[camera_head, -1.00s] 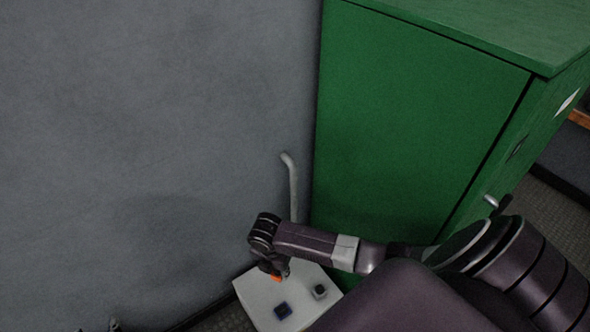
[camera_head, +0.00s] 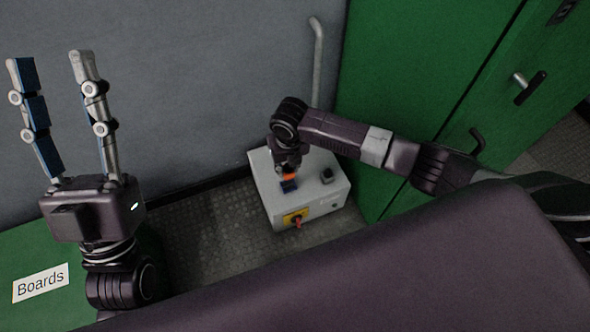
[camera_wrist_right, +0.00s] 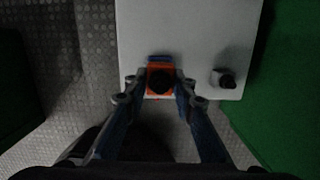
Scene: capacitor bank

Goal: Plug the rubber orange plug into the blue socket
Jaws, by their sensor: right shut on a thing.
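The orange plug (camera_head: 290,177) is held between the fingers of my right gripper (camera_head: 288,170), low over the white box. In the right wrist view the plug (camera_wrist_right: 151,88) has a dark round centre and sits between the fingertips (camera_wrist_right: 160,86). In the wrist view a strip of the socket (camera_wrist_right: 159,58) shows past the plug's edge; the rest is hidden. I cannot tell whether the plug touches it. My left gripper (camera_head: 50,62) is raised, open and empty, far to the left.
The white box (camera_head: 325,165) stands on the floor with a black knob (camera_head: 327,175) on top and a red switch on yellow (camera_head: 296,217) on its front. A green cabinet (camera_head: 410,75) is to the right, a grey wall (camera_head: 200,70) behind. A "Boards" label (camera_head: 40,283) is lower left.

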